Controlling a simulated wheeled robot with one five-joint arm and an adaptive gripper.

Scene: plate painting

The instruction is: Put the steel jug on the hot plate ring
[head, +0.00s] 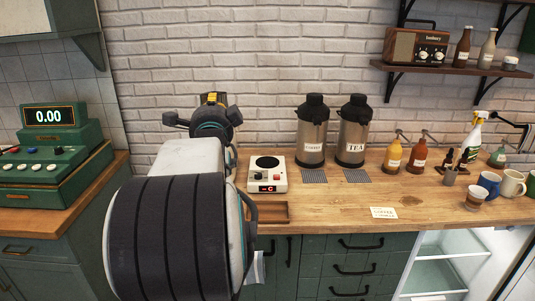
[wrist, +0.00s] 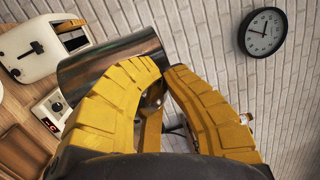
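The steel jug (wrist: 105,62) is a dark, shiny metal cylinder in the wrist view, just beyond my yellow fingers. My gripper (wrist: 167,72) has its fingertips drawn close together against the jug's side and appears shut on it, likely at the handle, which the fingers mostly hide. In the head view my gripper (head: 212,98) is at the back of the counter and the jug is hidden behind my arm. The hot plate (head: 281,180) is a white box with a black ring (head: 264,162) and a red display, to the right of my gripper. The hot plate also shows in the wrist view (wrist: 57,104); its ring is hidden there.
A white toaster (wrist: 25,50) stands on the counter in the wrist view. A wooden tray (head: 270,221) lies in front of the hot plate. Two steel dispensers (head: 311,140) stand right of it. Bare counter (head: 335,205) lies at front right; bottles and mugs stand farther right.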

